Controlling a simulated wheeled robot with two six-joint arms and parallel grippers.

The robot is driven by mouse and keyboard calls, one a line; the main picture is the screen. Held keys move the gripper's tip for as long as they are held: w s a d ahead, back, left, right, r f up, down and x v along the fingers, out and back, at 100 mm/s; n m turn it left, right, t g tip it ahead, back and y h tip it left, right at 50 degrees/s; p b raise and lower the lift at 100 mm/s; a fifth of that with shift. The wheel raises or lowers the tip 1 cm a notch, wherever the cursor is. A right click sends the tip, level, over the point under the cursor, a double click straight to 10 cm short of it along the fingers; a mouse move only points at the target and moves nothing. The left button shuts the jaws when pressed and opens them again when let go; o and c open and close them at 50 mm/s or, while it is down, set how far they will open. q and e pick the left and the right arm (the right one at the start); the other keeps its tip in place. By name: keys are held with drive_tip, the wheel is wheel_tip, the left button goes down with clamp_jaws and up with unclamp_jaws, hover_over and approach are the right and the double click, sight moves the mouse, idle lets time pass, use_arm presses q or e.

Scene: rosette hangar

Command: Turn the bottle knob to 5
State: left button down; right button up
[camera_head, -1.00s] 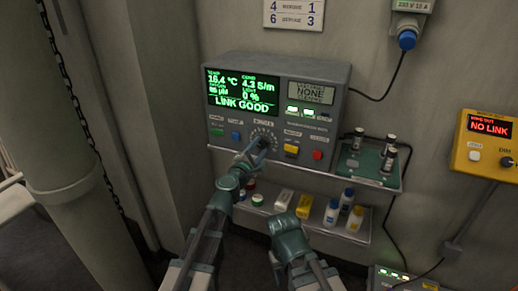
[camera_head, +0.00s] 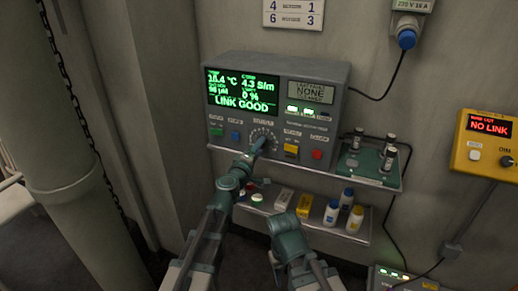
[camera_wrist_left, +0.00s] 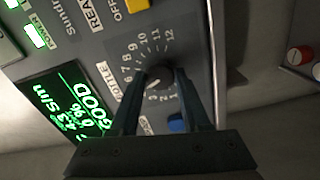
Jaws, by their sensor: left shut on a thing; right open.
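The bottle knob is a dark round knob (camera_wrist_left: 158,76) inside a ring of numbers on the grey instrument box (camera_head: 340,75). In the head view its dial (camera_head: 265,133) is partly hidden by my left gripper (camera_head: 259,144). The left wrist view shows the two fingers of my left gripper (camera_wrist_left: 158,86) shut on the knob, one on each side. Numbers 6 to 12 and some low numbers show around it. I cannot tell which number the knob points to. My right gripper (camera_head: 284,224) is open and empty, lower and in front of the shelf.
The box screen (camera_head: 243,92) reads LINK GOOD. A yellow button (camera_head: 291,149) and a red button (camera_head: 317,154) sit right of the dial, a blue one (camera_head: 235,135) left. A lower shelf (camera_head: 345,234) holds bottles and small boxes. A tray with vials (camera_head: 370,162) is at right.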

use_arm(q)
drive_tip(key=shift+s+m, duration=0.1)
drive_tip(key=shift+m, duration=0.2)
idle(0.4)
drive_tip(key=shift+c, duration=1.9)
unclamp_jaws()
